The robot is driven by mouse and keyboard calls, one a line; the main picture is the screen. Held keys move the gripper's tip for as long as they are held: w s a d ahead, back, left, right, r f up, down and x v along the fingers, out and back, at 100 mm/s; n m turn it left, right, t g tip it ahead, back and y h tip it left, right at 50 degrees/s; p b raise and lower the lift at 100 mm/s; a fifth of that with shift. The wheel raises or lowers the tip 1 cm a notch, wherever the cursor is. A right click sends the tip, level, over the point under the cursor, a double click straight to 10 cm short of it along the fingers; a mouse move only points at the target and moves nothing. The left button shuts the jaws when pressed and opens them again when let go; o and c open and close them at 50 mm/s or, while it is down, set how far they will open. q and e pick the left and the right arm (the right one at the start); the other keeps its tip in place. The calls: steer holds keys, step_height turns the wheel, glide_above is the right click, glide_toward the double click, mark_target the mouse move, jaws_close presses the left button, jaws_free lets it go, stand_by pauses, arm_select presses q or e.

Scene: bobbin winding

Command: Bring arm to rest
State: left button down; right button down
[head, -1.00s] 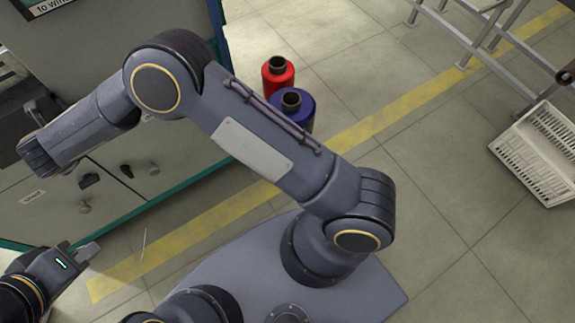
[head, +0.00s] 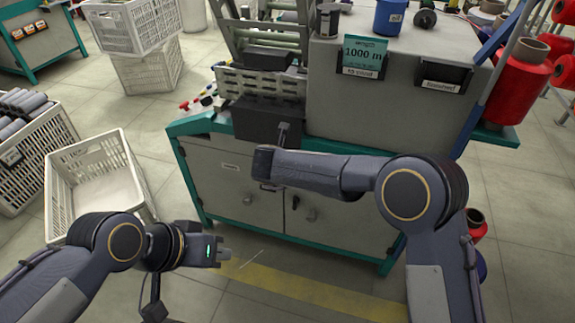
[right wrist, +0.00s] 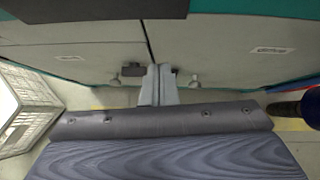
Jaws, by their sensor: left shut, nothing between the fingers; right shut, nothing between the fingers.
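My left gripper (head: 224,254) is in the lower left of the head view, in front of the cabinet over the floor. Its fingers are together with nothing between them. My right arm comes from the lower right, bends at a raised joint and points left across the cabinet front. My right gripper (right wrist: 160,82) shows in the right wrist view, with its fingers closed and empty, in front of the cabinet doors (right wrist: 85,42). In the head view its fingertips are hard to make out.
The winding machine's grey cabinet (head: 225,183) with teal edges stands ahead. An empty white crate (head: 125,165) stands on the floor at left, beside a crate of grey tubes (head: 65,150). A red bobbin (head: 517,85) is at the right. Floor (head: 330,315) lies open in front.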

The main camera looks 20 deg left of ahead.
steer(key=p+v, duration=0.1)
steer(key=v, duration=0.6)
steer(key=shift+s+a+r, duration=0.2)
steer(key=shift+s+a, duration=0.1)
steer(key=shift+s, duration=0.05)
steer(key=w+d+r+n+t+y, duration=0.1)
steer(key=w+d+r+n+y, duration=0.15)
steer(key=r, duration=0.35)
steer(key=w+d+r+n+t+y, duration=0.1)
steer(key=w+d+r+n+t, duration=0.15)
steer(key=d+r, duration=0.2)
steer(key=s+d+r+n+y, duration=0.3)
steer(key=d+r+n, duration=0.7)
steer(key=d, duration=0.1)
steer(key=s+d+f+n+g, duration=0.2)
steer(key=s+d+n+g, duration=0.1)
steer(key=s+d+n, duration=0.75)
steer(key=s+d+f+n+g+h, duration=0.2)
steer(key=s+d+f+n, duration=0.3)
steer(key=s, duration=0.4)
steer(key=s+d+f+n+g+h, duration=0.1)
steer(key=s+d+f+n+g, duration=0.15)
steer(key=s+d+f, duration=0.6)
step_height(320, 180, up, 23)
steer(key=s+a+p, duration=0.2)
steer(key=p, duration=2)
steer(key=shift+a+t, duration=0.25)
steer(key=shift+t, duration=0.05)
